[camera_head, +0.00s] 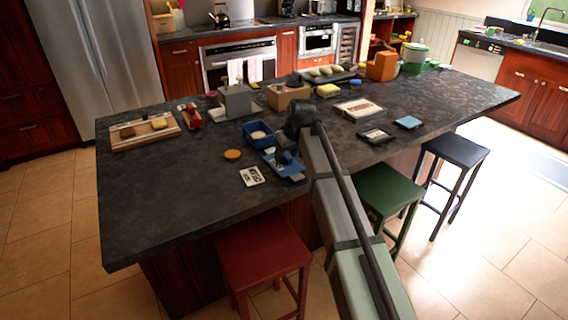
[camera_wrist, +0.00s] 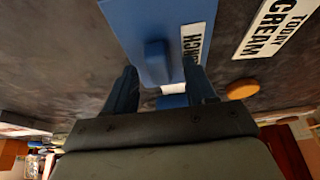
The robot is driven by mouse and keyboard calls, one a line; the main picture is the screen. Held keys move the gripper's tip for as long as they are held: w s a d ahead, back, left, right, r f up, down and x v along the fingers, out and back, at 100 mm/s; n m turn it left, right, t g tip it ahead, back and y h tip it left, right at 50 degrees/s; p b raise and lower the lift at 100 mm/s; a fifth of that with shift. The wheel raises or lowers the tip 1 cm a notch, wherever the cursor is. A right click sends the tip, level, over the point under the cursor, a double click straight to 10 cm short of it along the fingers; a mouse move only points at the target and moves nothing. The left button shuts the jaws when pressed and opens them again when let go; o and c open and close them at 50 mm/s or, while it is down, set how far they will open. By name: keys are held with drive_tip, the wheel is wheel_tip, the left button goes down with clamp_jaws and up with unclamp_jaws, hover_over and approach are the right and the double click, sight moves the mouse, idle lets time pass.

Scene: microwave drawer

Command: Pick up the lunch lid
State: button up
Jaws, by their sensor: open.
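The lunch lid looks like a flat blue plate (camera_head: 293,175) with a raised blue handle, lying on the dark counter beside my gripper (camera_head: 287,157). My gripper (camera_wrist: 160,74) is open and empty. Its two fingers stand on either side of the handle (camera_wrist: 155,60) as seen from the wrist, with gaps on both sides. I cannot tell how far the fingertips are above the lid. My arm hides part of this area in the head view.
A blue box (camera_head: 258,135) with pale contents stands just behind the lid. A white lettered card (camera_head: 251,177) and an orange disc (camera_head: 233,155) lie to the left. A grey block (camera_head: 235,101) stands farther back. The counter's left front is clear.

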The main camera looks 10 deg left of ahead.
clamp_jaws()
idle(0.5)
drive_tip(key=shift+r, duration=0.15)
